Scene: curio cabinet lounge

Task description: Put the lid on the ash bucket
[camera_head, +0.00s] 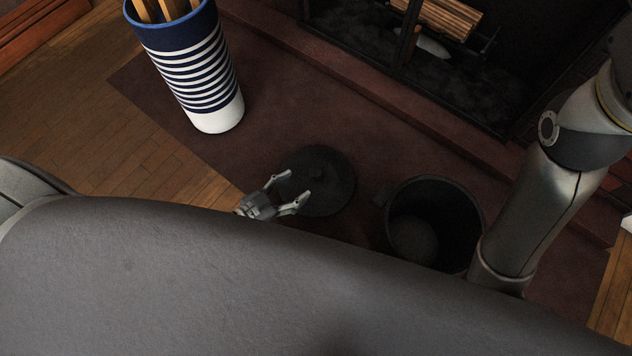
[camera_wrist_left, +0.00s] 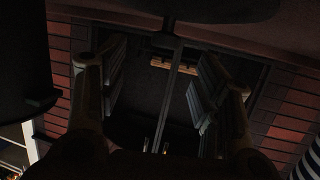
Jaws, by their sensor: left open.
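The lid (camera_head: 330,183) is a dark round disc with a small knob, lying on the dark reddish hearth floor. The ash bucket (camera_head: 435,225) is dark, upright and open at the top, to the right of the lid and apart from it. My left gripper (camera_head: 294,187) is open and empty, its fingertips over or beside the lid's left edge; contact cannot be told. In the left wrist view the open fingers (camera_wrist_left: 158,88) frame the fireplace, a dark edge like the lid (camera_wrist_left: 190,8) is at the top, and the bucket (camera_wrist_left: 25,75) is at left. My right gripper is hidden.
A blue-and-white striped container (camera_head: 195,75) holding wooden sticks stands at upper left. The fireplace (camera_head: 440,75) with logs lies behind a raised ledge. My right arm (camera_head: 545,200) comes down close beside the bucket. Bare floor shows left of the lid.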

